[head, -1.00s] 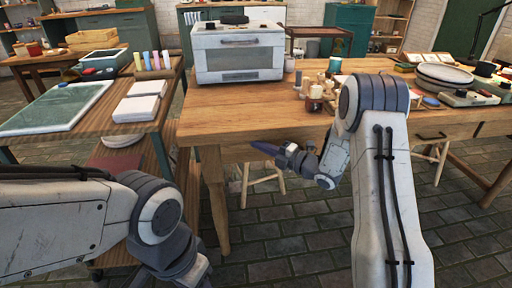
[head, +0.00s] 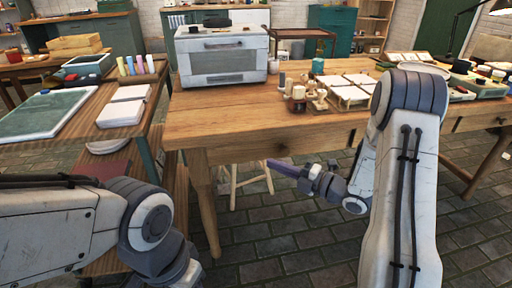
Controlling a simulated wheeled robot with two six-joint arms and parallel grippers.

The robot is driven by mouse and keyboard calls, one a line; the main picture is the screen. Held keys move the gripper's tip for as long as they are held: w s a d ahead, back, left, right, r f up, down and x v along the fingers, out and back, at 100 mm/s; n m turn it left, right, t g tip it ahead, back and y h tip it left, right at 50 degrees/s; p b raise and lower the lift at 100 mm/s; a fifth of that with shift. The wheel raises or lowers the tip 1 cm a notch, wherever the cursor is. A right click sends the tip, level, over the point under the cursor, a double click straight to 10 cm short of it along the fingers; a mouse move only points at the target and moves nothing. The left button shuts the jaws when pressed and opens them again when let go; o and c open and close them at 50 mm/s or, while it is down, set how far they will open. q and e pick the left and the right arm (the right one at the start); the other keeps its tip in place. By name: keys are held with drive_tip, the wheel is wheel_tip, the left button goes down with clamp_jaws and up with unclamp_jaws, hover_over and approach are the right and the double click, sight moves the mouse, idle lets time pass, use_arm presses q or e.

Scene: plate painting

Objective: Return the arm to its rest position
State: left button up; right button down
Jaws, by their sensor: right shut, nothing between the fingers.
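My right arm comes in from the lower right and bends at its elbow in front of the wooden table (head: 240,125). My right gripper (head: 280,168) points left, below the front edge of the tabletop. It is shut and holds nothing. My left arm reaches in from the lower left, with its elbow joint and a forearm part in view. The left gripper is below the picture's edge.
A white kiln-like box (head: 222,55) stands on the table. Small jars (head: 298,97) and white tiles (head: 350,92) stand to its right. A side table at left holds a green mat (head: 45,112) and white blocks (head: 122,108). The paved floor (head: 290,230) between the arms is clear.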

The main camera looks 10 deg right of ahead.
drive_tip(key=w+a+m+g+h, duration=0.2)
drive_tip(key=w+a+m+h, duration=0.15)
drive_tip(key=a+h, duration=0.2)
drive_tip(key=s+a+m+g+h, duration=0.2)
drive_tip(key=s+a+m+h, duration=0.25)
drive_tip(key=m, duration=0.25)
drive_tip(key=s+a+m+g, duration=0.2)
drive_tip(key=s+m+g, duration=0.1)
drive_tip(key=s, duration=0.7)
drive_tip(key=s+a+r+m+g+h, duration=0.1)
drive_tip(key=s+m+g, duration=0.2)
drive_tip(key=s, duration=0.6)
drive_tip(key=s+a+m+g, duration=0.2)
drive_tip(key=s+m+g, duration=0.1)
drive_tip(key=s, duration=0.7)
wheel_tip(320, 180, up, 32)
drive_tip(key=p, duration=3.1)
drive_tip(key=shift+d+f+h+p, duration=0.2)
drive_tip(key=shift+d+h+p, duration=0.1)
drive_tip(key=shift+p, duration=0.05)
drive_tip(key=shift+s, duration=0.1)
